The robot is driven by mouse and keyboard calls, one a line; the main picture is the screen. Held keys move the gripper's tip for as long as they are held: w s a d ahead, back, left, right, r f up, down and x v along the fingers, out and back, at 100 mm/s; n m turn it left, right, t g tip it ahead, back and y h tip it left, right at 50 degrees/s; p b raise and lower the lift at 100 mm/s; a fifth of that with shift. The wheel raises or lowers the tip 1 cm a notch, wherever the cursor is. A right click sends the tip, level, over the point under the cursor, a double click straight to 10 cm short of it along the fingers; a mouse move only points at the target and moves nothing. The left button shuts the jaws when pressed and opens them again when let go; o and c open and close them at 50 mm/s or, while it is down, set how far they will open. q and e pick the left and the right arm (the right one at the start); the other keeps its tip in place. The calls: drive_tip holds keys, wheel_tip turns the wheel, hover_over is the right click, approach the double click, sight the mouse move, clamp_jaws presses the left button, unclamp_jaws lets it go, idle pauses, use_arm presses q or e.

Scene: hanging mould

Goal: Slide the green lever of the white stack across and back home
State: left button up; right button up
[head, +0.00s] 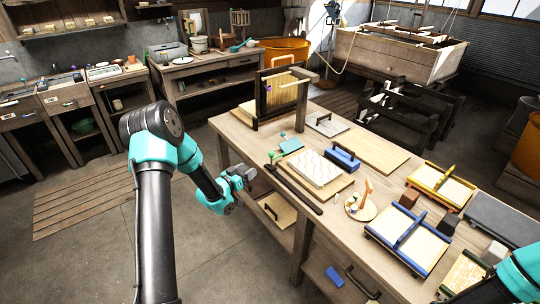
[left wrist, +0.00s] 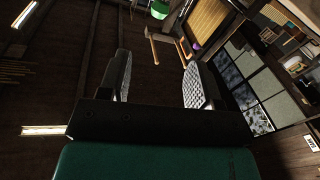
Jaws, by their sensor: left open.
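The white stack (head: 318,168) lies on a wooden board near the left side of the workbench. A dark rail (head: 296,190) runs along its left side. The small green lever (head: 272,157) stands at the far end of this rail. My left gripper (head: 245,176) is left of the rail, beside the bench's left edge and apart from the lever. In the left wrist view its two fingers (left wrist: 160,82) are spread with nothing between them. I cannot make out the lever or the stack there. My right arm enters at the lower right; its gripper is not visible.
An upright wooden frame (head: 280,92) stands at the far left. A round wooden dish (head: 360,208) and a blue-framed tray (head: 408,240) lie to the right.

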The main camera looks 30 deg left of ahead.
use_arm(q)
drive_tip(key=x, duration=1.7)
drive_tip(key=shift+c, duration=0.2)
clamp_jaws()
